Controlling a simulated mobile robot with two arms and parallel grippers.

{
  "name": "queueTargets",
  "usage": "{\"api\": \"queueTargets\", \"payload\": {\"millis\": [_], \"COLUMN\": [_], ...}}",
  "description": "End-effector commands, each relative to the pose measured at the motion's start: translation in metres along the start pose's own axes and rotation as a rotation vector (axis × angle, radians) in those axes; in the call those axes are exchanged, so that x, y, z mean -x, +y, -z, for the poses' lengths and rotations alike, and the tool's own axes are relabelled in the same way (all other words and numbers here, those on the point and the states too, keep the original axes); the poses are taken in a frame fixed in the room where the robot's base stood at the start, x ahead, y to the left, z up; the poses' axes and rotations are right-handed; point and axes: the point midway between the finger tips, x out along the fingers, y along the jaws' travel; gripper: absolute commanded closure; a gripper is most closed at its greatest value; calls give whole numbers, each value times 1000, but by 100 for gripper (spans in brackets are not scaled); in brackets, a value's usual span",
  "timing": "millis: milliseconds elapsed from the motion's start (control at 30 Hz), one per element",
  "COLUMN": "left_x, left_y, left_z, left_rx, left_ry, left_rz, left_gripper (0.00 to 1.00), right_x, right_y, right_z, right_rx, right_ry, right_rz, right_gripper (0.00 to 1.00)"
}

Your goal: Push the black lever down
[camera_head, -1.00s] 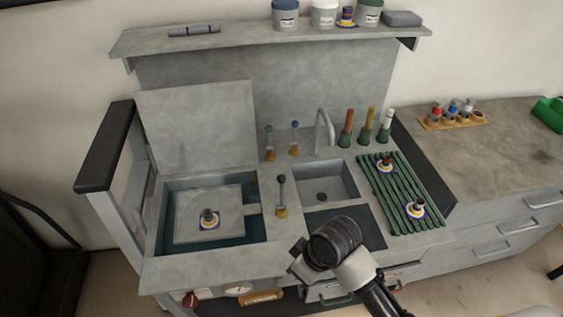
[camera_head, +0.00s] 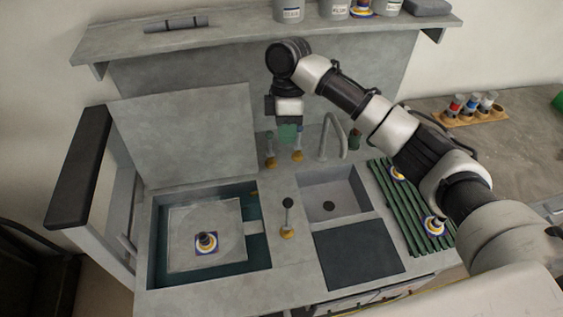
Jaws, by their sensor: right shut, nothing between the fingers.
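The black lever (camera_head: 288,204) stands upright on the worktop between the two basins, a thin metal stem with a black knob on a yellow base. My right gripper (camera_head: 289,133) points down from above, its fingers shut and empty. In the picture its tip is close to the two rear levers, one with a blue knob (camera_head: 298,131) and one with a greenish knob (camera_head: 269,136). The gripper appears above and behind the black lever, apart from it. Whether it touches a rear lever cannot be told. My left gripper is not in view.
A raised grey panel (camera_head: 185,135) stands behind the left basin (camera_head: 155,255), which holds a plate with a knobbed piece. A tap (camera_head: 329,130) and small sink (camera_head: 335,205) are right of the levers. My right arm covers part of the green rack (camera_head: 385,195).

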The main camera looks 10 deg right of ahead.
Motion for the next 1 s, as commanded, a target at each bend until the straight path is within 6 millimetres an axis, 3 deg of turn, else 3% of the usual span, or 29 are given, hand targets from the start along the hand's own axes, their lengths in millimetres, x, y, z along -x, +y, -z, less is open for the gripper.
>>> {"api": "queueTargets", "payload": {"millis": [133,400,533,800,1000], "left_x": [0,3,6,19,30], "left_y": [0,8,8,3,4], "left_z": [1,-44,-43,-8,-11], "left_rx": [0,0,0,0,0], "left_ry": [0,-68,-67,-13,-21], "left_rz": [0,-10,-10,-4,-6], "left_gripper": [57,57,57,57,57], "right_x": [4,3,-4,-52,-94], "right_y": [1,1,0,-1,-1], "right_z": [-1,-1,-2,-2,-2], "right_rx": [1,1,0,-1,0], "right_ry": [-3,-2,-3,-4,-4], "right_rz": [2,2,3,6,5], "right_gripper": [100,100,100,100,100]}}
